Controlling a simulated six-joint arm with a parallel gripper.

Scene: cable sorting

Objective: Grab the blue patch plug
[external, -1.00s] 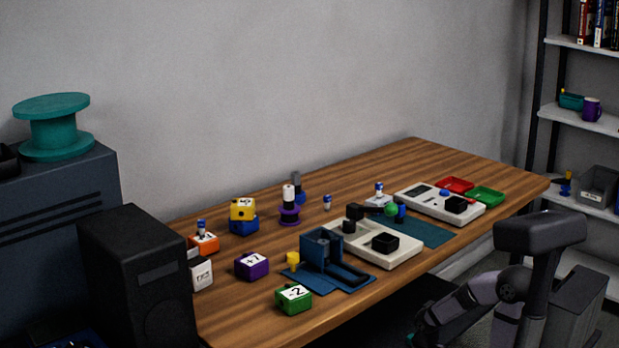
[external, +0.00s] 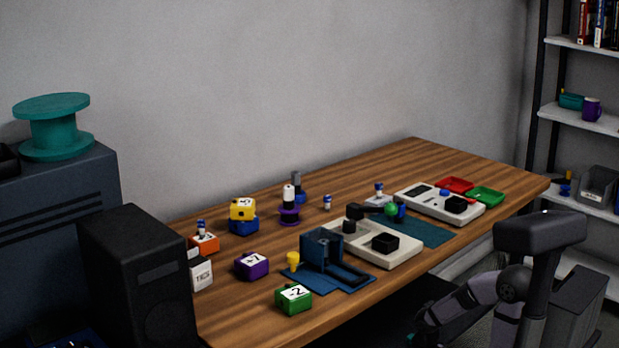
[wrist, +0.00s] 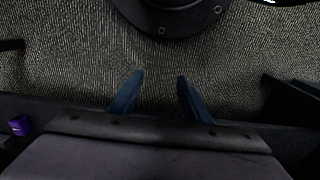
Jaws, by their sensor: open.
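Several small blue pieces are on the wooden desk in the external view, and I cannot tell which is the patch plug. A blue-and-white piece (external: 327,202) stands on bare wood near the back. Another blue-and-white piece (external: 379,189) stands on a small pale plate. A third (external: 201,227) is on an orange block. A plain blue piece (external: 401,210) is beside a green ball. My gripper (wrist: 160,76) is open and empty in the wrist view, over patterned carpet. My arm is off the desk's right front side, away from these pieces.
The desk (external: 420,155) also holds pale devices (external: 400,253), a dark blue holder (external: 321,246) on a blue mat, numbered blocks (external: 252,266), and red and green trays (external: 486,196). Shelves (external: 585,119) stand at right. The desk's far right end is clear.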

